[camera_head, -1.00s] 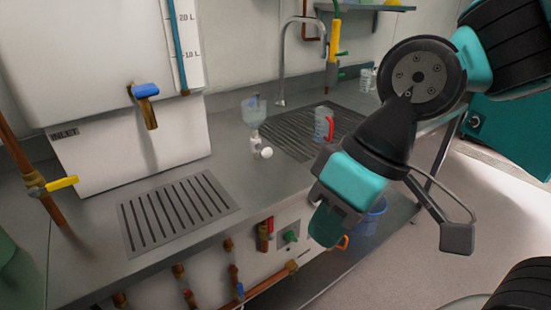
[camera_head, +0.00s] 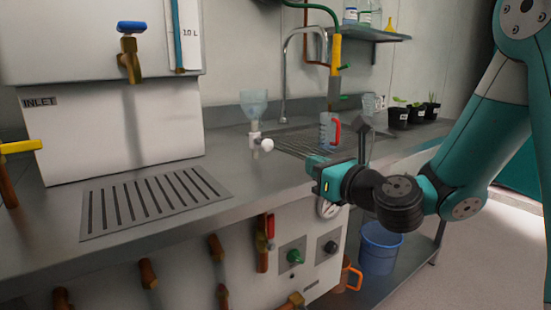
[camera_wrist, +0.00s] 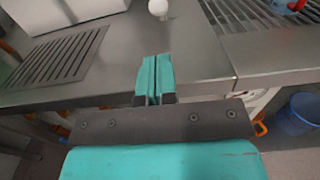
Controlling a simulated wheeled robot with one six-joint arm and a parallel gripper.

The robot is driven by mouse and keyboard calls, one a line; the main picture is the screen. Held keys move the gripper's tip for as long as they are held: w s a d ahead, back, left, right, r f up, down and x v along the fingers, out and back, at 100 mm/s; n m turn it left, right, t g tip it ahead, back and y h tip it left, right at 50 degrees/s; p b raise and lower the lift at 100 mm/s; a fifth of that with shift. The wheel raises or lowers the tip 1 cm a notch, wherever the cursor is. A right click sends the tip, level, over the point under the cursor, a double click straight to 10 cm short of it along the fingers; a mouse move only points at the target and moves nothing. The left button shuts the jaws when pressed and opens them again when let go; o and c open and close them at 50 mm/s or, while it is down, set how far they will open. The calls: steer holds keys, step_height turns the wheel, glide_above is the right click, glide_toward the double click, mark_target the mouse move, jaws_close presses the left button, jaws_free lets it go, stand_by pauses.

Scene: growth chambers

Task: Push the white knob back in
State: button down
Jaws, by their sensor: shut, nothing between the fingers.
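The white knob (camera_head: 263,147) is a round ball on the side of a small white fitting (camera_head: 255,138) below a clear funnel (camera_head: 254,108), standing at the counter's middle. It sticks out to the right of the fitting. In the wrist view the white knob (camera_wrist: 158,8) is at the top edge, beyond the fingertips. My gripper (camera_head: 314,162) is at the counter's front edge, right of the knob and apart from it. In the wrist view my gripper (camera_wrist: 154,62) has its two teal fingers pressed together and empty.
A slotted drain plate (camera_head: 150,200) lies at left before a white tank (camera_head: 110,125). A measuring jug (camera_head: 327,130) with a red handle stands by the ribbed drainer, behind my gripper. A tall curved tap (camera_head: 284,75) rises behind. A blue bucket (camera_head: 380,248) sits below the counter.

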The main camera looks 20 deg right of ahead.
steer(key=shift+r, duration=0.1)
steer(key=p, duration=1.4)
glide_toward(270, 146)
steer(key=x, duration=0.6)
steer(key=shift+w+a+r, duration=0.2)
steer(key=shift+r, duration=0.1)
steer(key=shift+w+a+f+p, duration=0.15)
steer(key=shift+w+f+p, duration=0.1)
steer(key=shift+w+p, duration=0.3)
